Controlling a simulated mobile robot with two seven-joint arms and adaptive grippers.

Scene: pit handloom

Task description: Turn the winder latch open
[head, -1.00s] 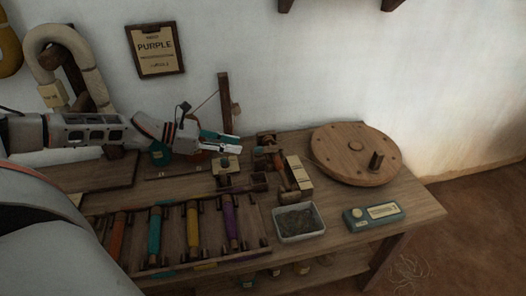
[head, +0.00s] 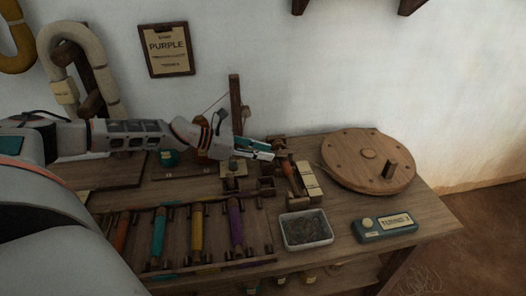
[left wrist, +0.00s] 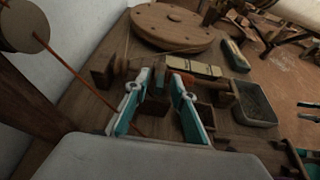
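The winder (head: 290,178) is a small dark wooden frame with a reddish spindle, on the bench left of a large round wooden wheel. It also shows in the left wrist view (left wrist: 103,73), just beyond my fingertips. I cannot make out the latch for certain. My left gripper (head: 268,153) has teal-and-white fingers and reaches in from the left at the back of the winder. In the left wrist view its fingers (left wrist: 158,82) stand apart with nothing visibly held between them. I cannot tell whether a fingertip touches the winder.
The round wheel (head: 345,165) has an upright peg. A grey tray (head: 305,230) and a teal box (head: 385,227) lie along the bench front. A bobbin rack (head: 180,240) lies at the left. A wooden post (head: 235,100) stands behind my gripper.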

